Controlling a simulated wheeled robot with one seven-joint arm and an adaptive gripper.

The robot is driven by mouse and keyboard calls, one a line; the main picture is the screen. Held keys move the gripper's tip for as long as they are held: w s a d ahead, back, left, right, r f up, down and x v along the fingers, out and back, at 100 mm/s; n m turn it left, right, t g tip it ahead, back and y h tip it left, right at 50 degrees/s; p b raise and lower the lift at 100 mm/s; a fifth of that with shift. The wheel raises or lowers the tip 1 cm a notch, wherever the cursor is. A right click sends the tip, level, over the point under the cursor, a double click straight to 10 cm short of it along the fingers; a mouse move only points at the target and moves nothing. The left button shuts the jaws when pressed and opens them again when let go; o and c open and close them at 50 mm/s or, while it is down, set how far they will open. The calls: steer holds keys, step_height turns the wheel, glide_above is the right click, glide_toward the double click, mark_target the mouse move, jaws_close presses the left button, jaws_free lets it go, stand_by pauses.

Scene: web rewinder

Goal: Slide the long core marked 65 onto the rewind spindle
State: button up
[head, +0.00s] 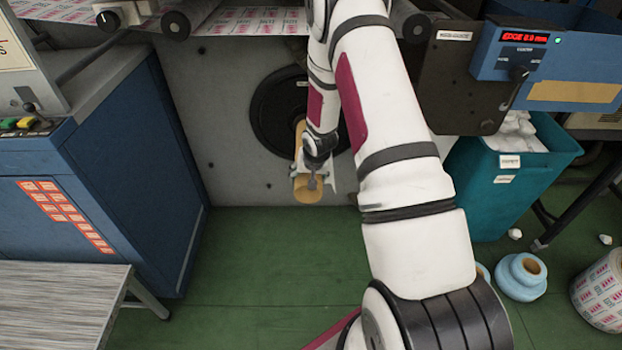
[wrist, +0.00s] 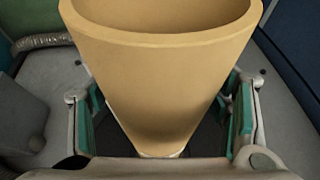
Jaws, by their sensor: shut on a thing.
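A tan cardboard core (head: 307,193) is held in my gripper (head: 313,172) in front of the machine's grey panel. It fills the middle of the wrist view (wrist: 160,70), with its near rim towards the camera and green finger pads on both sides. No number shows on it. Behind it is a round black flange (head: 268,118) on the panel, partly covered by my arm. The core's far end points at this flange. The rewind spindle itself is hidden by the core and arm, so I cannot tell whether the core is around it.
A teal bin (head: 510,190) stands right. A blue roll (head: 520,278) and a printed roll (head: 600,290) lie on the floor. Green floor (head: 270,260) below the panel is clear.

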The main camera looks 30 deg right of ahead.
steer(key=shift+w+d, duration=0.1)
steer(key=shift+w, duration=0.05)
steer(key=o, duration=1.5)
steer(key=shift+c, duration=0.2)
steer(key=v, duration=1.1)
steer(key=shift+r, duration=0.45)
